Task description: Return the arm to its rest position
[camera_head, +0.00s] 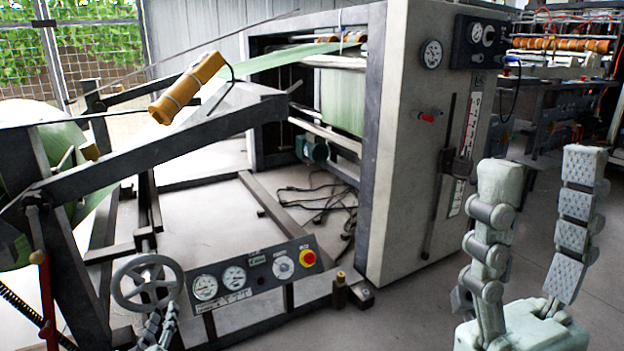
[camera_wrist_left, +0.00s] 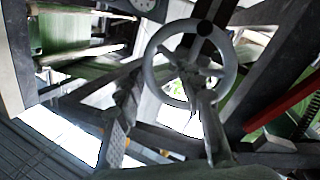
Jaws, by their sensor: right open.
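My right gripper (camera_head: 541,168) stands at the right of the head view, pale green, fingers pointing up and well apart, with nothing between them. My left gripper (camera_head: 160,328) shows only its fingertips at the bottom edge of the head view, just below the grey handwheel (camera_head: 147,282). In the left wrist view, the left gripper's two fingers (camera_wrist_left: 162,82) are spread apart, with the handwheel (camera_wrist_left: 152,72) beyond their tips. I cannot tell whether a finger touches the wheel. I see nothing held between them.
A control panel (camera_head: 253,277) with gauges and a red button stands right of the handwheel. A large machine cabinet (camera_head: 410,150) fills the centre. Dark frame bars (camera_head: 150,148) and a red-handled lever (camera_head: 46,295) are at left. Floor (camera_head: 420,315) between the panel and my right gripper is clear.

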